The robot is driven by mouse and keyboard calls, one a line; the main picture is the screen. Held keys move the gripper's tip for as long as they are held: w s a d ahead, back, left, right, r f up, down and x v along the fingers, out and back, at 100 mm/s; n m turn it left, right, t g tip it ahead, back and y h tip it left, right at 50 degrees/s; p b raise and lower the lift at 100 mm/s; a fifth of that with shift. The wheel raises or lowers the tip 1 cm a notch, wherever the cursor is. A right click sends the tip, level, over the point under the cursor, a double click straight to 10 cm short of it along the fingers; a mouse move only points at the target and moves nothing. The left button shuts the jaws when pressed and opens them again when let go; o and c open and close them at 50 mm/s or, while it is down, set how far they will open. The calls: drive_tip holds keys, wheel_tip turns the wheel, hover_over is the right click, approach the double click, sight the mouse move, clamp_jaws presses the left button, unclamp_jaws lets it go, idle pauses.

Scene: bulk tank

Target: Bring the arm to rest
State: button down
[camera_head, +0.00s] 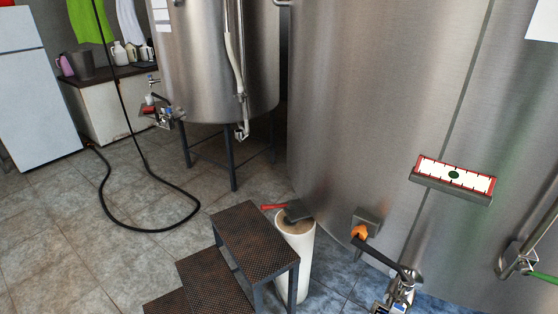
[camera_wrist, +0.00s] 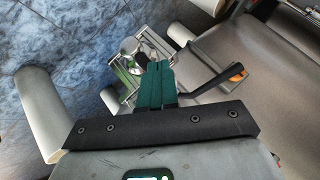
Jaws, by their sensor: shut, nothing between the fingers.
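My gripper (camera_wrist: 157,68) shows in the wrist view, with its two green fingers shut together and nothing between them. Past the fingertips is a metal outlet valve (camera_wrist: 128,72), partly hidden by the fingers. The valve's black lever with an orange end (camera_wrist: 236,70) lies to the right of the fingers. I cannot tell how far the fingertips are from the valve. The head view shows a valve with an orange-ended black lever (camera_head: 385,258) low on the large steel tank (camera_head: 370,110). My arm and gripper do not show in the head view.
A rusty-brown step stool (camera_head: 255,240) stands beside a white cylinder (camera_head: 295,262) with a red-handled tool on top. A red-and-white panel (camera_head: 453,177) sticks out from the tank. A green-handled valve (camera_head: 525,262) is at right. A black hose (camera_head: 150,228) lies on the open tiled floor.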

drive_tip(key=s+d+n+g+p, duration=0.1)
drive_tip(key=s+n+g, duration=0.3)
drive_tip(key=s, duration=0.6)
drive_tip(key=s+d+n+g+p, duration=0.1)
drive_tip(key=s+d+n+g, duration=0.3)
drive_tip(key=s, duration=0.6)
drive_tip(key=shift+s+f+n, duration=0.2)
drive_tip(key=shift+f+n, duration=0.1)
drive_tip(key=shift+n, duration=0.9)
